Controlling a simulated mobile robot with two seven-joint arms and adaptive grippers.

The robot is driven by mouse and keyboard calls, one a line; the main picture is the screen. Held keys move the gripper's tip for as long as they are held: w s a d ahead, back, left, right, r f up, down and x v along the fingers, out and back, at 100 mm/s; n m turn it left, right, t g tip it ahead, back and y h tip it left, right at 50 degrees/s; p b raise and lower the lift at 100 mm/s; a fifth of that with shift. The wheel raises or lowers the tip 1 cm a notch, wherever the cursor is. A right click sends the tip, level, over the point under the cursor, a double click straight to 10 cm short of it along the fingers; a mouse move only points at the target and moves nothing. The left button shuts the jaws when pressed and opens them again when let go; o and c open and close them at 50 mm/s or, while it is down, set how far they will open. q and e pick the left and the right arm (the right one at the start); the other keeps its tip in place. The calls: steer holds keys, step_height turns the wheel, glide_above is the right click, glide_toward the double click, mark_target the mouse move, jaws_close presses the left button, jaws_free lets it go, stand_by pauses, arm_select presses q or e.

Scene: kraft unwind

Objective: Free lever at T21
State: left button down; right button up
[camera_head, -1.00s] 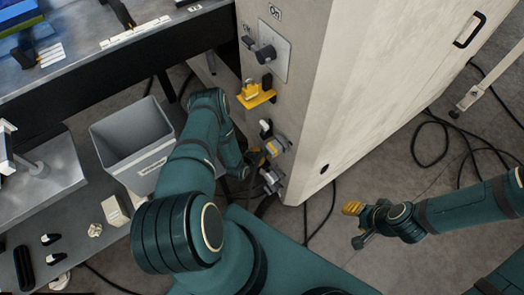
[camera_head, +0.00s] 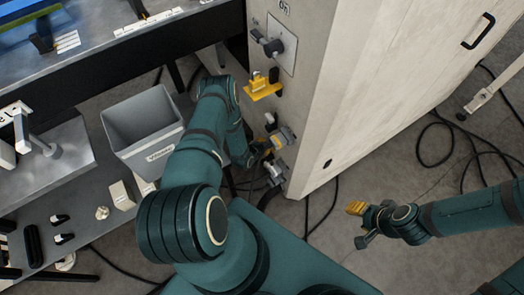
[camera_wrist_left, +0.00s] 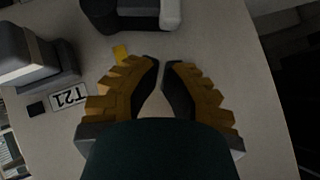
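The T21 label (camera_wrist_left: 69,97) is on the pale cabinet face in the left wrist view. A grey block-like fitting (camera_wrist_left: 35,58) stands beside it, and a black and pale fitting (camera_wrist_left: 130,14) is at the top; which part is the lever I cannot tell. My left gripper (camera_wrist_left: 162,64) points at the bare panel beside the label, its fingertips narrowly apart with nothing between them. My right gripper (camera_head: 358,225) is open and empty, away from the cabinet.
A grey bin (camera_head: 143,120) stands left of my left arm. Black cables (camera_head: 432,160) lie on the floor at right.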

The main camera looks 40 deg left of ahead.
arm_select(q)
steer(key=p+v, duration=0.3)
steer(key=v, duration=0.7)
steer(key=shift+a+r, duration=0.35)
steer(key=shift+r, duration=0.15)
arm_select(e)
steer(key=r, duration=0.1)
steer(key=s+r, duration=0.1)
steer(key=r, duration=0.1)
steer(key=shift+s+r, duration=0.1)
arm_select(q)
steer(key=shift+w, duration=0.15)
arm_select(e)
steer(key=shift+d, duration=0.1)
